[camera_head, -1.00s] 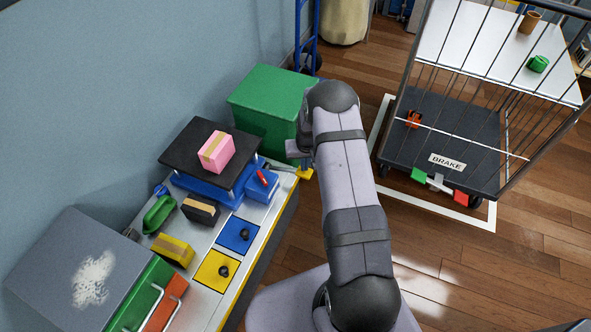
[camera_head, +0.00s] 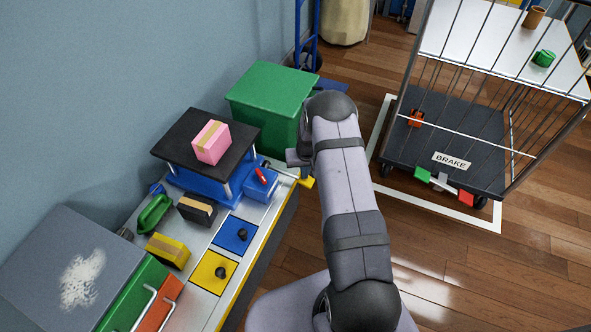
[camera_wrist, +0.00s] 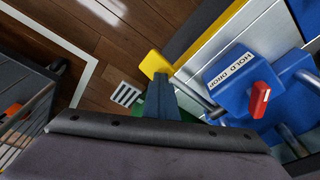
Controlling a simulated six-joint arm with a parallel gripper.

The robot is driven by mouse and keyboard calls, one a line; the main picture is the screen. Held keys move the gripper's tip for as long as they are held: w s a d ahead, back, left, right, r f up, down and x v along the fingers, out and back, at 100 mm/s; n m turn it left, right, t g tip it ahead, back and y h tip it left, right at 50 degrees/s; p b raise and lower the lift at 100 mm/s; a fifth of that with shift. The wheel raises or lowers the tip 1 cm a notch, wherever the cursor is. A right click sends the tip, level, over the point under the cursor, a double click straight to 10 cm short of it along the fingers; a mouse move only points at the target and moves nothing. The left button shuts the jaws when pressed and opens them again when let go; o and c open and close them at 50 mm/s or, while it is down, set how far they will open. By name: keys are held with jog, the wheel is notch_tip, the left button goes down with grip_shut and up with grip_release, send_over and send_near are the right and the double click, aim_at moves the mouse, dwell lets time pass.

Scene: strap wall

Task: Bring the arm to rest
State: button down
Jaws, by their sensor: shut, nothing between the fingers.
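My arm (camera_head: 352,185) reaches forward from the lower middle of the head view, with its elbow bent beside the green bin. Its wrist end shows as a grey part left of the elbow, above the bench's far right corner; the fingers are mostly hidden there. In the wrist view my gripper (camera_wrist: 160,84) is shut and empty. Its fingertips appear close to the yellow end (camera_wrist: 155,65) of a metal lever; I cannot tell whether they touch. The blue hold-drop unit (camera_wrist: 235,80) with a red switch is to their right.
The bench carries a black-topped blue stand with a pink box (camera_head: 211,142), a green handled thing (camera_head: 154,214), and black and yellow blocks. A green bin (camera_head: 272,95) stands behind the wrist. A caged cart (camera_head: 440,150) marked BRAKE stands right. Wooden floor is open at lower right.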

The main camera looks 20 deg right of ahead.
jog(key=shift+w+a+f+b, duration=0.1)
jog(key=shift+f+b, duration=0.65)
jog(key=shift+f, duration=0.45)
jog(key=shift+r, duration=0.2)
jog(key=shift+r+p, duration=3.35)
jog(key=shift+r, duration=0.75)
jog(key=shift+f, duration=0.15)
jog(key=shift+f+b, duration=3.15)
jog(key=shift+f, duration=0.9)
jog(key=shift+r, duration=0.1)
notch_tip(320, 180, up, 8)
jog(key=p, duration=0.6)
jog(key=shift+r, duration=0.15)
